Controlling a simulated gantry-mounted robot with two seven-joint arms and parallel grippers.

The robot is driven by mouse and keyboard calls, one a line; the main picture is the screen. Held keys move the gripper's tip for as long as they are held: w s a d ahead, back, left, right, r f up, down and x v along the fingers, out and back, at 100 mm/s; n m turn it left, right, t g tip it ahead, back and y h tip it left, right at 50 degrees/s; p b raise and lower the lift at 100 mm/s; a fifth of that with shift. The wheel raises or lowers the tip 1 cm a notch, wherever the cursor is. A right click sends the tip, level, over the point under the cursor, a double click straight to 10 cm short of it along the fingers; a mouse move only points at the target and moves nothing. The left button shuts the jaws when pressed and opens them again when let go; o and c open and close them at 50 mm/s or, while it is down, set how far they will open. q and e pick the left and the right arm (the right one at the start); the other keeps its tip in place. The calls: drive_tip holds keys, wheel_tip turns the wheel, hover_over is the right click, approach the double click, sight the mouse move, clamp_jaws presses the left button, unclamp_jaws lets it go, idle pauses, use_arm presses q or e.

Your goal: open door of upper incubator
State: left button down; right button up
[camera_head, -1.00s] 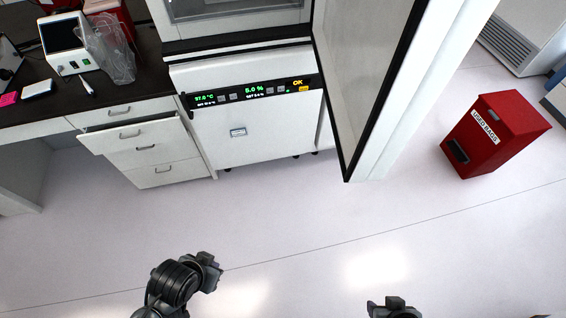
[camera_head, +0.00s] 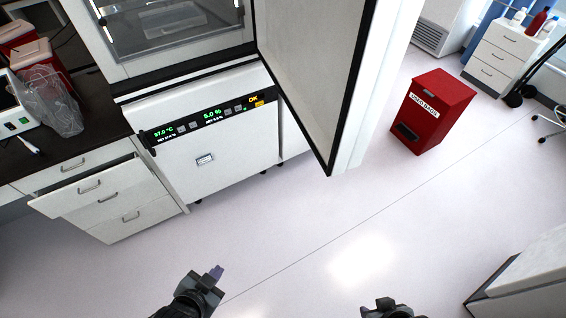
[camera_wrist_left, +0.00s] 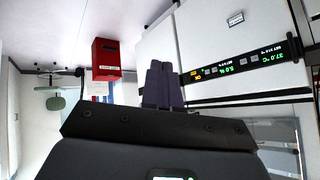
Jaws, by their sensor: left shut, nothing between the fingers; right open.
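The upper incubator (camera_head: 160,52) stands at the top of the head view. Its door (camera_head: 312,75), a pale panel with a black seal and a white edge, is swung open toward the right. The lower incubator (camera_head: 222,155) is shut and its lit display shows at its top; its front also shows in the left wrist view (camera_wrist_left: 215,45). My left gripper (camera_head: 216,272) is shut and empty over the floor, apart from the door; its fingers show together in the left wrist view (camera_wrist_left: 162,85). My right gripper (camera_head: 384,306) is open at the bottom edge, over the floor.
A red used-bags bin (camera_head: 433,112) stands on the floor at right. A drawer cabinet (camera_head: 110,205) has a drawer partly out at left. A white cabinet (camera_head: 530,275) is at lower right. The floor in the middle is clear.

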use_arm(q)
drive_tip(key=w+d+r+m+t+h+p, duration=0.1)
drive_tip(key=w+d+r+m+h, duration=0.2)
drive_tip(key=d+m+h, duration=0.45)
drive_tip(key=w+d+r+m+t+h+p, duration=0.1)
drive_tip(key=w+d+r+m+h, duration=0.15)
drive_tip(key=d+m+h, duration=0.45)
drive_tip(key=w+a+r+m+g+p, duration=0.2)
drive_tip(key=w+a+r+m+g, duration=0.4)
drive_tip(key=w+a+r+m, duration=0.6)
drive_tip(key=r+p+x, duration=0.2)
drive_tip(key=p+x, duration=0.3)
drive_tip(key=x, duration=0.9)
drive_tip(key=shift+w+d+r+h+p, duration=0.2)
drive_tip(key=shift+d+h+p, duration=0.15)
drive_tip(key=shift+h, duration=0.1)
